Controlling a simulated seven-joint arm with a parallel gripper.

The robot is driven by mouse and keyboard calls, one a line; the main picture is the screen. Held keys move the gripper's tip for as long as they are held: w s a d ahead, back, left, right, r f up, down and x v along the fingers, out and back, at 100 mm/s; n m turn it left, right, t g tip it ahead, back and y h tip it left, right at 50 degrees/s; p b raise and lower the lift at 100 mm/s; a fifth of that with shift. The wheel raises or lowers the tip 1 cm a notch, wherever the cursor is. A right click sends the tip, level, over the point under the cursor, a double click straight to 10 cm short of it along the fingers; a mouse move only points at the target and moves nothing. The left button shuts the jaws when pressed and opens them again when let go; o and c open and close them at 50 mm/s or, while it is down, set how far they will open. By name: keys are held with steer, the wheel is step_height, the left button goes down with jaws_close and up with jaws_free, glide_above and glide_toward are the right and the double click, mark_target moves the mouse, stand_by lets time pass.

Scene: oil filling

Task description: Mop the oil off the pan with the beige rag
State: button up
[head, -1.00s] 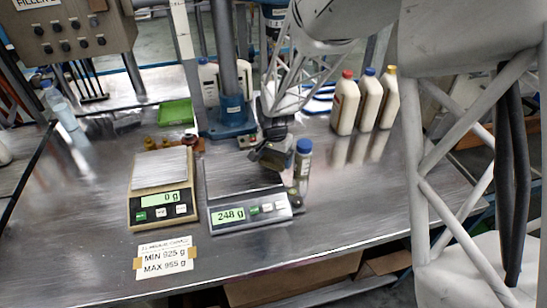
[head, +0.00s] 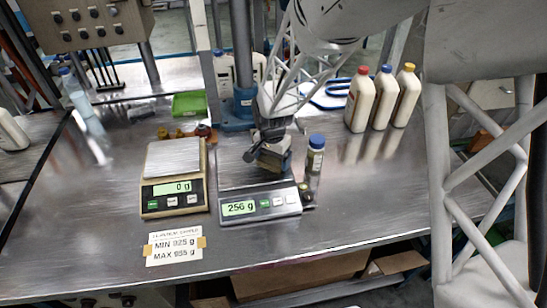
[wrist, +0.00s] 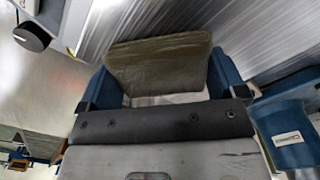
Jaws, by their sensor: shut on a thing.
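My gripper (head: 268,156) is over the steel pan (head: 232,176) of the right-hand scale (head: 262,206), towards its right side. The scale's display reads 256 g. In the wrist view my gripper (wrist: 165,75) is shut on the folded beige rag (wrist: 160,62), which looks olive-brown there and spans the gap between the blue fingers. The rag is low at the pan; its contact edge is hidden, and I cannot make out oil on the pan.
A blue-capped bottle (head: 315,156) stands close at the pan's right. The left scale (head: 173,196) reads 0 g, with a limit card (head: 175,247) in front. A green tray (head: 189,104) and white bottles (head: 385,100) stand behind. The front right table is clear.

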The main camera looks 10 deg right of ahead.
steer(key=shift+r, duration=3.5)
steer(key=w+d+r, duration=0.2)
steer(key=w+d, duration=0.2)
steer(key=d, duration=0.6)
steer(key=w+d+r, duration=0.2)
steer(key=w+d, duration=0.2)
steer(key=d, duration=0.5)
steer(key=w+d+r, duration=0.3)
steer(key=w+d, duration=0.2)
steer(key=d, duration=0.5)
steer(key=s+d+r, duration=0.1)
steer(key=d+r, duration=0.1)
steer(key=d, duration=0.9)
steer(key=s+d+r, duration=0.1)
steer(key=s+d, duration=0.1)
steer(key=d, duration=0.9)
steer(key=s+d+r, duration=0.1)
steer(key=d+r, duration=0.1)
steer(key=d, duration=0.9)
steer(key=shift+s+d+r, duration=0.15)
steer(key=shift+s+r, duration=0.15)
steer(key=shift+s, duration=0.05)
